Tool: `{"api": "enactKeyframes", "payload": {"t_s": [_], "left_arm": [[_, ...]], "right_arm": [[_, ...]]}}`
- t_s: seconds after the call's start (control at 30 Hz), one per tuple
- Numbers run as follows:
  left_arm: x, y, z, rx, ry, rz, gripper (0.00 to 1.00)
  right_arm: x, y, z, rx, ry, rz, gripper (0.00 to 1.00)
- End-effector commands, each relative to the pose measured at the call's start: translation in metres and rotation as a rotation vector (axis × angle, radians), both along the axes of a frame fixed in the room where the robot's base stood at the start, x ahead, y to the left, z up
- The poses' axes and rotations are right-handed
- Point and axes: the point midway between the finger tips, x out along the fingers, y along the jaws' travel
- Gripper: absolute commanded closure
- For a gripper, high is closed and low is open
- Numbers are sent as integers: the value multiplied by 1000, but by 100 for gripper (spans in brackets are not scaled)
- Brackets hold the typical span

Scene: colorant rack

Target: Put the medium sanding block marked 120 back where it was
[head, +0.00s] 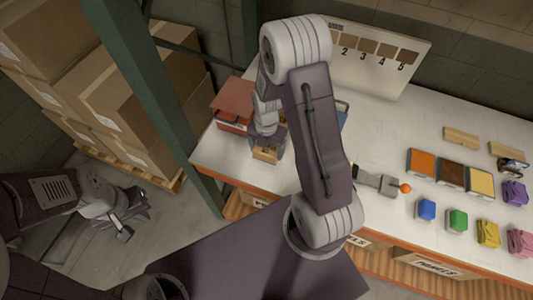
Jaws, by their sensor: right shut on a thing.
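My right gripper (268,141) is at the left end of the white worktop (225,157), in front of a red box. It is shut on a small tan-brown block (265,155), which looks like a sanding block. Its marking cannot be read, and I cannot tell whether it touches the worktop. My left gripper (132,214) is low at the left, over the floor, away from the worktop. It looks open and empty.
The red box (234,104) stands behind the block. A numbered board (385,62) stands at the back. Wooden blocks (461,138), coloured panels (421,163) and coloured pieces (426,209) fill the right. A green post (158,95) rises left of the worktop. My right arm hides the middle.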

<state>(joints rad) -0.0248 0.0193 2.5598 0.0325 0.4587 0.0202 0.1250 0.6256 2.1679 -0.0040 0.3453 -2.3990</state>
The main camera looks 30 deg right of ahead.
Motion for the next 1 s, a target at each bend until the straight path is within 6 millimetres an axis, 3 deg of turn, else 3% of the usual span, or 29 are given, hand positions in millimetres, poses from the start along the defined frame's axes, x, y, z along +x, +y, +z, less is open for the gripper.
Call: {"api": "enactKeyframes", "payload": {"t_s": [0.13, 0.33, 0.73, 0.77, 0.8, 1.0], "left_arm": [[0, 0, 1, 0, 0, 0, 100], [0, 0, 7, 0, 0, 0, 100], [0, 0, 2, 0, 0, 0, 100], [0, 0, 3, 0, 0, 0, 100], [0, 0, 3, 0, 0, 0, 100], [0, 0, 4, 0, 0, 0, 100]], "right_arm": [[0, 0, -6, 0, 3, 0, 63], [0, 0, -38, 1, 3, 0, 63], [0, 0, -46, 0, 0, 0, 63], [0, 0, -45, 0, 0, 0, 13], [0, 0, -44, 0, 0, 0, 2], [0, 0, -44, 0, 0, 0, 0]]}}
